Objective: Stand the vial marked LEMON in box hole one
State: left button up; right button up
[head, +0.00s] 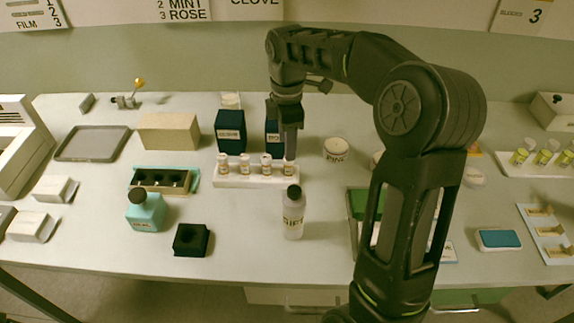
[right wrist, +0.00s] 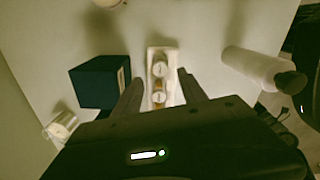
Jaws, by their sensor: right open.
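A white rack (head: 255,181) holds a row of several white-capped vials, standing upright; their labels are too small to read. My right gripper (head: 289,152) points down at the row's right-end vial (head: 289,167). In the right wrist view, the open fingers (right wrist: 160,92) are on either side of the rack, with vials (right wrist: 160,68) between them. I cannot tell whether the fingers touch a vial. A dark box with a row of round holes (head: 160,180) lies left of the rack, and no vial shows in it. My left gripper is not in view.
Two dark blue boxes (head: 230,131) stand behind the rack. A grey bottle with a black cap (head: 293,214) stands in front of its right end. A teal bottle (head: 146,212) and a black block (head: 191,240) stand in front of the holed box. A grey tray (head: 93,143) lies at the left.

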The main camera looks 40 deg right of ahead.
aim_at(289, 168)
jog(key=shift+f, duration=1.05)
jog(key=shift+s+d+f+p, duration=0.1)
jog(key=shift+f+p, duration=0.25)
jog(key=shift+f, duration=0.95)
jog(key=shift+d+f+p, duration=0.1)
jog(key=shift+f+p, duration=0.2)
jog(key=shift+f, duration=1)
jog(key=shift+c, duration=0.2)
grip_shut()
